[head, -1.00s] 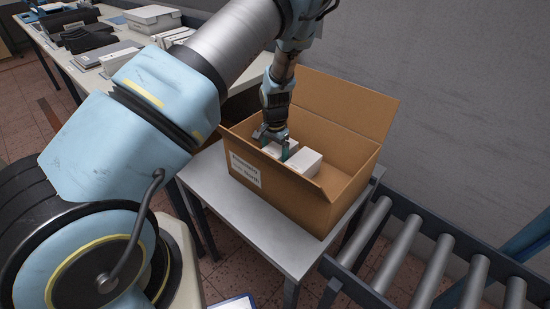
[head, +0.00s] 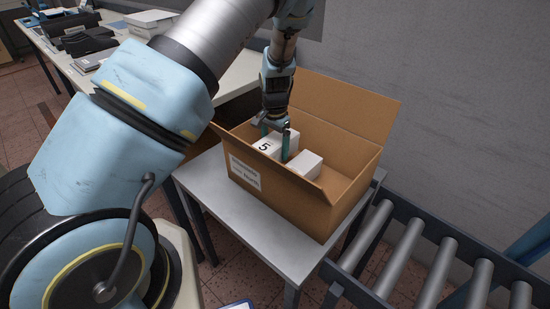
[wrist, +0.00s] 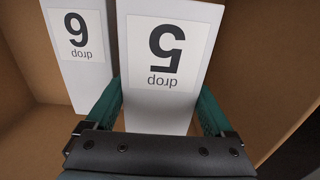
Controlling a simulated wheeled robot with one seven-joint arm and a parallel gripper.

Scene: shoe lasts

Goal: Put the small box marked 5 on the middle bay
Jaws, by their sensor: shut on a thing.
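The small white box marked 5 (head: 268,147) is between the two fingers of my gripper (head: 274,143), inside the open cardboard carton (head: 300,205). My gripper is shut on it and holds it near the carton's rim, higher than the other white box. In the wrist view the box marked 5 (wrist: 165,75) fills the middle, its label upside down, with the green fingers (wrist: 160,105) at its sides. The middle bay cannot be made out in these views.
A second white box, marked 6 in the wrist view (wrist: 75,45), stands in the carton (head: 305,169). The carton sits on a small grey table (head: 215,185). A roller conveyor (head: 430,270) is at the right. A long bench with several dark items is at the upper left.

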